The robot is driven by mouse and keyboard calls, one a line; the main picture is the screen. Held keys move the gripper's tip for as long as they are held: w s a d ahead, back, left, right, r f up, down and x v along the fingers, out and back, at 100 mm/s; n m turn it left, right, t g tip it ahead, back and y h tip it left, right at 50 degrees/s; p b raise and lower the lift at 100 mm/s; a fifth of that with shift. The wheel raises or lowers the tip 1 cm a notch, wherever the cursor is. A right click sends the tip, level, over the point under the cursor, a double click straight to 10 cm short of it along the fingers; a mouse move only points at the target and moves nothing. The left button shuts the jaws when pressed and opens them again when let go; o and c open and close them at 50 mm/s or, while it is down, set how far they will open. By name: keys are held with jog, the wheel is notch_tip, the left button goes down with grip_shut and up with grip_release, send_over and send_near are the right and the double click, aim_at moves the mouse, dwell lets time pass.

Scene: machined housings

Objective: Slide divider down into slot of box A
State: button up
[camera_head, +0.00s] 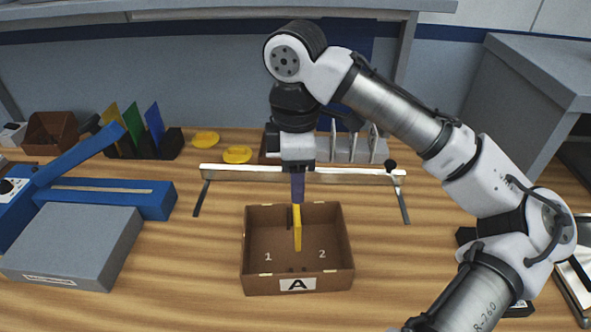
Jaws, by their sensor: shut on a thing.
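Box A (262,284) is an open brown box with a white "A" label on its front wall and the marks 1 and 2 on its floor. It stands on the wooden table near the middle of the view. My gripper (297,198) is above the box, pointing down, and is shut on the yellow divider (297,232). The divider is a thin upright plate seen nearly edge-on, between the marks 1 and 2. Its lower end appears within the box opening. I cannot tell whether its edges are in the slot.
A white bar on dark legs (235,174) stands just behind the box. A rack with coloured plates (134,122), a blue tool (110,197) and a grey case (75,240) are at the left. Yellow discs (237,154) lie behind. Table in front of the box is clear.

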jog(key=shift+f+b, duration=1.8)
jog(key=shift+f, duration=1.1)
jog(key=shift+p, duration=1.1)
notch_tip(320, 180, down, 8)
jog(key=b, duration=0.5)
jog(key=shift+f, duration=0.15)
dwell(2.1)
jog(key=o, duration=1.3)
